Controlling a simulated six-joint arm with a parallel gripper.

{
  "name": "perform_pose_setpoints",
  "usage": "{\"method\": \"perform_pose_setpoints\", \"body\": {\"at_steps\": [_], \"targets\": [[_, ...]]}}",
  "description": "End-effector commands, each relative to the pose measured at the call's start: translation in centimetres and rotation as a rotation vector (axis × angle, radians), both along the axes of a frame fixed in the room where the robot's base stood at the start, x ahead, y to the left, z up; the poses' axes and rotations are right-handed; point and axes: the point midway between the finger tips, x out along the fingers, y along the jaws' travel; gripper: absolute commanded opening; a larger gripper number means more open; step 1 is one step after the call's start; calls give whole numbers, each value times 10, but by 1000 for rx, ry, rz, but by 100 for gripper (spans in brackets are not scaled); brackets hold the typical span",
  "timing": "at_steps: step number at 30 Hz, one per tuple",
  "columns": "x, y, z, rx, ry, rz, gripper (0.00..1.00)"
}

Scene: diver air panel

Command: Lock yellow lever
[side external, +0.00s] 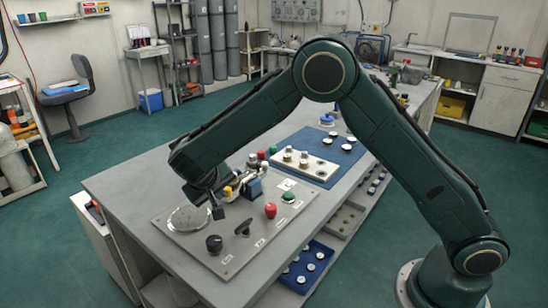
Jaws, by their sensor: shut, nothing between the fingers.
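The grey air panel (228,262) lies on the near end of the workbench. A small yellow part (228,191), which looks like the yellow lever, shows just right of my gripper. Its exact angle and any lock are too small to make out. My gripper (218,213) is shut and empty, pointing down over the panel between the round dial and the yellow part. I cannot tell whether it touches the panel or the lever. My arm's forearm passes above and hides some of the panel's far left side.
Near the gripper are a round dial (189,219), a black knob (214,244), a black handle (243,228), a red knob (270,210) and a green button (289,197). A blue mat (325,176) with a pale block lies farther back. A blue tray (291,279) sits below.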

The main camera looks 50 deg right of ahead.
Motion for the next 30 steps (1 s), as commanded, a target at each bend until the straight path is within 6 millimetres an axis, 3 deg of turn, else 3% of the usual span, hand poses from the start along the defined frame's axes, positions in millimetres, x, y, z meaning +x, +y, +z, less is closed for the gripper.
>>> {"method": "perform_pose_setpoints", "body": {"at_steps": [11, 30], "targets": [[-11, -6, 1, 0, 1, 129, 0], [-42, -40, 1, 1, -1, 640, 0]]}}
